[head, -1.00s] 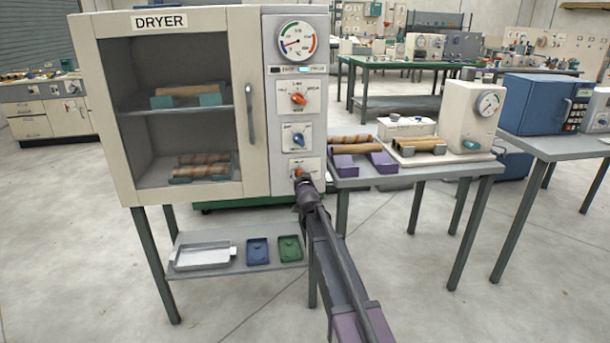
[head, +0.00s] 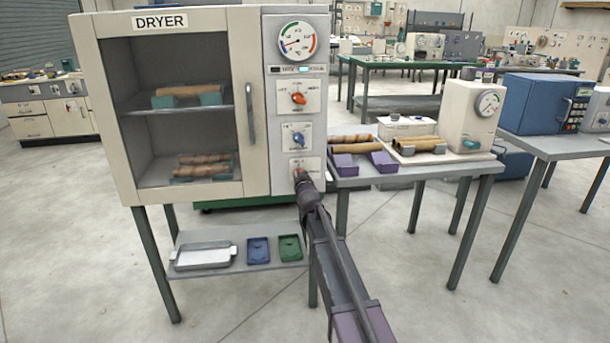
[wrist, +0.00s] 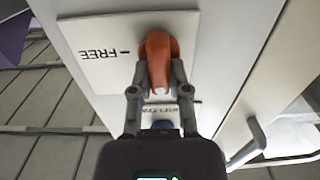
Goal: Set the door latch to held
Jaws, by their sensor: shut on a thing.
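The dryer (head: 180,108) stands at the left with its glazed door shut. The door latch is the lowest knob on its control panel, orange (head: 298,174), mostly hidden behind my gripper (head: 301,183) in the head view. In the wrist view my gripper (wrist: 160,92) is shut on the orange latch knob (wrist: 158,58), one finger on each side. The word FREE shows upside down on the latch plate (wrist: 85,62), to the left of the knob. The knob's narrow, pale-marked end points down in that view, not at FREE. The held marking is not readable.
Above the latch are a blue knob (head: 298,140), an orange knob (head: 298,98) and a round gauge (head: 297,40). The door handle (head: 250,114) is left of the panel. A side table (head: 440,171) with tubes stands close at right. Open floor lies in front.

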